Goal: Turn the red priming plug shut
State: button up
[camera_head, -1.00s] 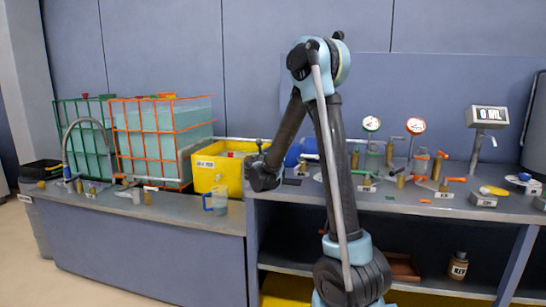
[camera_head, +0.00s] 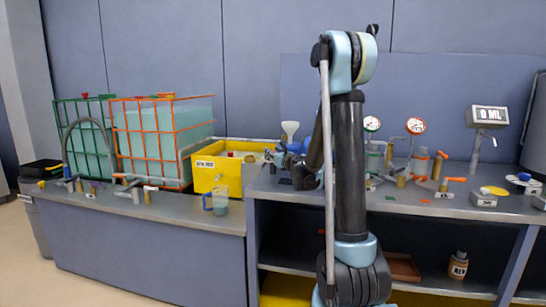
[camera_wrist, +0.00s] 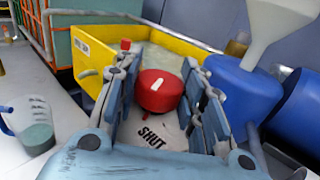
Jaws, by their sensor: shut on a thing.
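The red priming plug (camera_wrist: 158,92) is a round red knob with a white mark on top. It sits between the two blue-grey fingers of my gripper (camera_wrist: 163,97) in the wrist view, and they are shut on it. A pale surface with the word SHUT (camera_wrist: 152,138) shows just below the plug. The white mark points up and slightly right in that view, away from the word. In the head view, my gripper (camera_head: 277,157) is low beside the yellow bin, and the plug cannot be made out there.
A yellow bin (camera_wrist: 101,61) stands beyond the plug on the left. A blue rounded body (camera_wrist: 238,98) with a white funnel (camera_wrist: 278,24) stands close on the right. A clear jug (camera_head: 216,203) stands on the left bench. Gauges and valves (camera_head: 414,126) fill the right bench.

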jog(key=shift+w+d+n+g+y, duration=0.1)
jog(key=shift+n+g+y, duration=0.45)
jog(key=shift+y, duration=0.25)
jog(key=shift+n+y, duration=0.35)
jog(key=shift+y, duration=0.05)
jog(key=o, duration=1.1)
jog(key=v, duration=1.2)
jog(key=shift+r, duration=0.1)
